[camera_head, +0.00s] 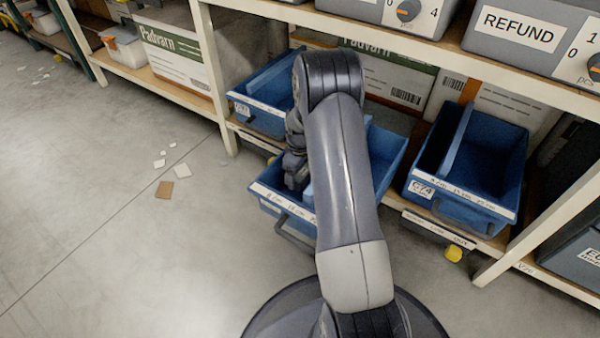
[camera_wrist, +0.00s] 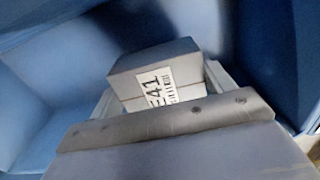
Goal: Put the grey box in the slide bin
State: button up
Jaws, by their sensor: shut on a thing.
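The grey box (camera_wrist: 160,72), with a white label reading "E41", shows in the wrist view between the two fingers of my gripper (camera_wrist: 163,95). My gripper is shut on it. Blue bin walls surround the box in that view. In the head view my gripper (camera_head: 297,172) is down inside the middle blue bin (camera_head: 270,200), which sticks out from the lower shelf and has a handle at its front. The box is hidden by my arm and the bin in the head view. I cannot tell whether the box touches the bin floor.
Another blue bin (camera_head: 262,122) stands at the left, and one labelled C74 (camera_head: 460,210) at the right. White rack uprights (camera_head: 215,85) flank the bins. Grey boxes (camera_head: 520,35) sit on the shelf above. The floor (camera_head: 110,240) at left is open, with paper scraps.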

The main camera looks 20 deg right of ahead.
jog(key=shift+f, duration=0.6)
jog(key=o, duration=1.1)
jog(key=shift+r, duration=0.1)
notch_tip(320, 180, up, 13)
jog(key=p, duration=0.5)
